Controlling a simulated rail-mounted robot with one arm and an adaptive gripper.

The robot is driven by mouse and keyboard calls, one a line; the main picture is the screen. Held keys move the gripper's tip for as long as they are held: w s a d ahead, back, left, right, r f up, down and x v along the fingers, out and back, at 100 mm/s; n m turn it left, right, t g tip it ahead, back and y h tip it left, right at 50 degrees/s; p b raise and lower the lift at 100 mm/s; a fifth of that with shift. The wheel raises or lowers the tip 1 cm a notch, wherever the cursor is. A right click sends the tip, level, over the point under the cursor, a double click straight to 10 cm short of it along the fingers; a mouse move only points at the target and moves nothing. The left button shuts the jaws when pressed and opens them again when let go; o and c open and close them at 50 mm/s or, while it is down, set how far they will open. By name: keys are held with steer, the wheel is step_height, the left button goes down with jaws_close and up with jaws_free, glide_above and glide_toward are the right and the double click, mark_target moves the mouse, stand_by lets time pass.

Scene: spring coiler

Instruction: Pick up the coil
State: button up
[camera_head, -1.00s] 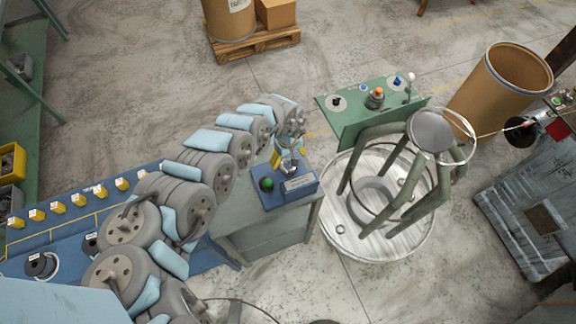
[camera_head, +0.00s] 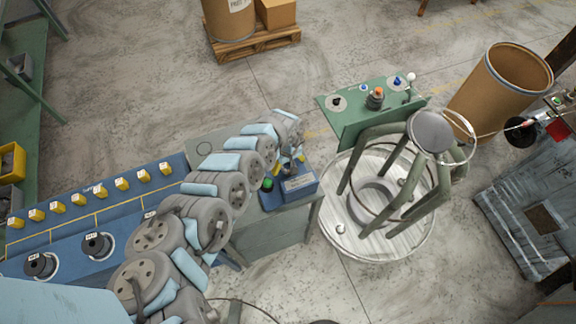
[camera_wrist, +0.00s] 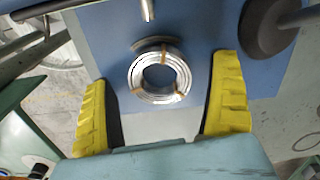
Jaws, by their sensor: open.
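The coil (camera_wrist: 160,77) is a silver ring of wire with tan ties. In the wrist view it stands out against a blue surface, between and beyond my fingers. My gripper (camera_wrist: 162,72) is open, with one yellow finger on each side of the coil and a visible gap to each. In the head view my gripper (camera_head: 290,164) is by the small blue stand (camera_head: 299,187), mostly hidden behind my wrist. I cannot make out the coil in the head view.
A green button (camera_head: 267,184) sits on the stand. The coiler's round table (camera_head: 333,215) with bent green posts stands to the right, below a green control panel (camera_head: 350,120). A blue bench (camera_head: 70,262) with black spools and yellow blocks lies left. A metal rod (camera_wrist: 148,10) shows above the coil.

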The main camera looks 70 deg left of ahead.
steer(key=shift+c, duration=0.5)
steer(key=c, duration=1.3)
steer(key=shift+o, duration=0.2)
steer(key=shift+r, duration=0.15)
